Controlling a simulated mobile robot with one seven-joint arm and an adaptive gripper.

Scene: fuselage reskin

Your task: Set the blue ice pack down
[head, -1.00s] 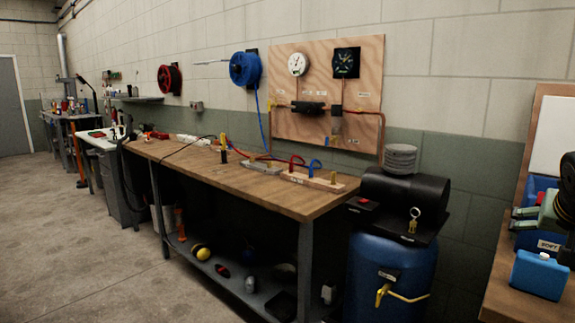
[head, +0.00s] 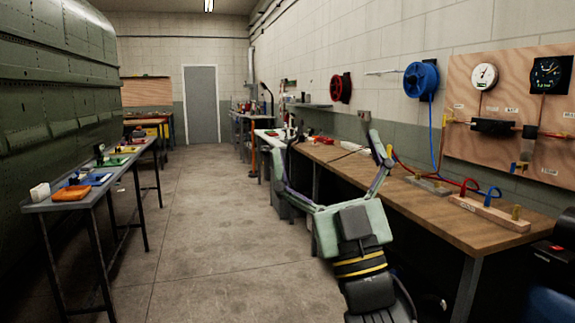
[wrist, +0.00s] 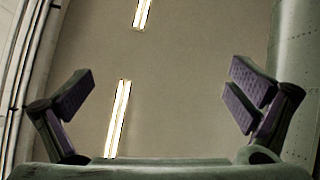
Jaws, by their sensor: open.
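The blue ice pack is not seen in either current view. My gripper (head: 328,154) is raised in front of the wooden workbench in the head view, with its fingers pointing up and spread wide. In the wrist view the same gripper (wrist: 160,92) has its two dark-padded fingers far apart. Nothing is between them, and only the ceiling and its strip lights show behind.
A long wooden workbench (head: 430,215) runs along the right wall. A narrow grey table (head: 125,168) with coloured trays stands at left beside the green fuselage (head: 50,90). The concrete floor (head: 205,220) between them is clear.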

